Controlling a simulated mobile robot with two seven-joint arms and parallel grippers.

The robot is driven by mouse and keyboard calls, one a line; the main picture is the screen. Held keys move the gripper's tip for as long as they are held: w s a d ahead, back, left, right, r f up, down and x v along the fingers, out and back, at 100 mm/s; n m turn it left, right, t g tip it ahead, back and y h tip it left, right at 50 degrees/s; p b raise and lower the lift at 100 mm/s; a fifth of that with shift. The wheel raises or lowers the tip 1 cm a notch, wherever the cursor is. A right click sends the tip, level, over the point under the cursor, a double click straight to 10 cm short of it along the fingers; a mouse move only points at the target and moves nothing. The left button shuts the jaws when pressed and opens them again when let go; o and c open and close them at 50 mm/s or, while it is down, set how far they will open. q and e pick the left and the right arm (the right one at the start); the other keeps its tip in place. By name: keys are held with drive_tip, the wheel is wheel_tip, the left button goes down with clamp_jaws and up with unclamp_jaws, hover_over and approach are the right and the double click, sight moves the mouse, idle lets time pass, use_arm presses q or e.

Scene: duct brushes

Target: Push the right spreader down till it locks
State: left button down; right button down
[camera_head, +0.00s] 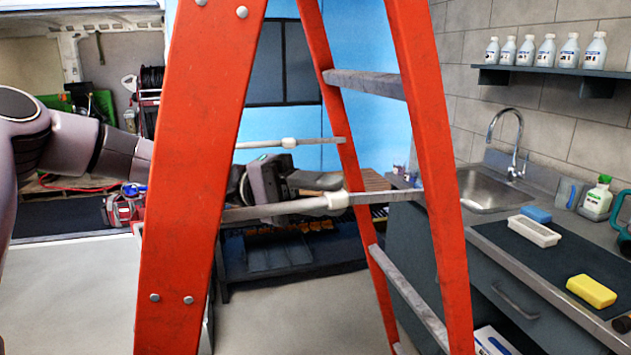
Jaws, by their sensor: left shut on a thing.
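An orange stepladder (186,170) stands open across the middle of the view. Its near spreader (385,197) is a grey bar with a pale hinge at its middle, nearly straight and rising slightly to the right. The far spreader (315,141) is higher in the picture, also nearly straight, with a pale hinge. Which one counts as right cannot be told from this view. My left arm passes behind the ladder's left rail. My right gripper is out of view.
At the right is a counter with a sink (483,187), a yellow sponge (591,291), a white tray (534,230) and a green-capped bottle (597,198). Several white bottles stand on a wall shelf (558,74). A dark low rack (265,268) stands behind the ladder.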

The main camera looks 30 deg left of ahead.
use_arm(q)
drive_tip(key=shift+f, duration=0.35)
drive_tip(key=c, duration=1)
unclamp_jaws()
drive_tip(key=shift+o, duration=0.2)
drive_tip(key=shift+r, duration=0.1)
